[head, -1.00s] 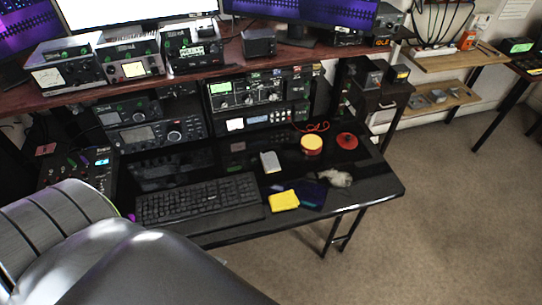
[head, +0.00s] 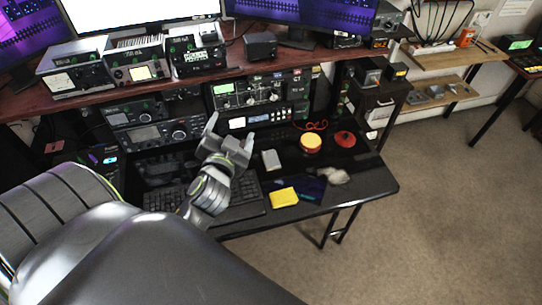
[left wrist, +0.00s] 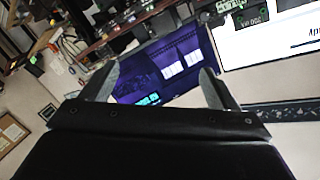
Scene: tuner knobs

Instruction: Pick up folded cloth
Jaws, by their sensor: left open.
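A yellow folded cloth (head: 284,197) lies on the black desk (head: 372,180) near its front edge, right of the keyboard. A dark blue flat piece (head: 311,189) lies beside it, and a crumpled grey-white cloth-like thing (head: 333,176) lies further right. My left gripper (head: 230,134) is in the air over the keyboard area, left of and apart from the yellow cloth, fingers pointing up and away. It is open and empty; its spread fingers also show in the left wrist view (left wrist: 157,80), facing the monitors. My right gripper is not seen.
A black keyboard (head: 240,191) is partly hidden by my left arm. A small grey box (head: 271,160), a yellow-topped round tin (head: 311,142) and a red round thing (head: 345,139) stand on the desk. Radio units (head: 258,90) and a shelf stand behind. Carpet is clear at right.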

